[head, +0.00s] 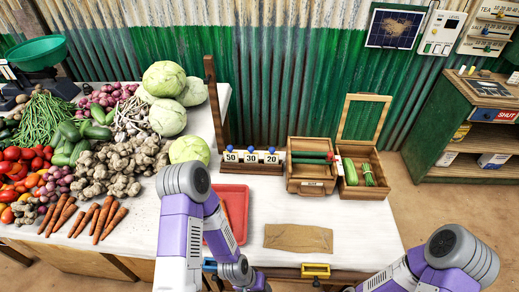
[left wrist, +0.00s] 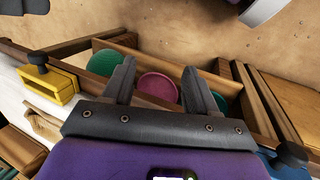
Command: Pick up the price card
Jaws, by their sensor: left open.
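White price cards marked 50 (head: 232,157), 30 (head: 251,157) and 20 (head: 271,158) stand in a row on a wooden rack behind the red tray. Each has a blue knob at its top. My left arm reaches down in front of the red tray, to the near edge of the table, with its fingers out of sight in the head view. In the left wrist view my left gripper (left wrist: 158,74) is open and empty, over a wooden compartment with round green (left wrist: 104,62) and pink (left wrist: 157,87) things. The cards are not in that view. My right gripper is out of view.
A red tray (head: 240,191) is partly behind my left arm. Brown paper (head: 298,238) lies on the white table. Wooden boxes (head: 306,186) stand behind it; vegetables fill the left. A yellow handle (head: 315,271) is at the front edge. The right front tabletop is clear.

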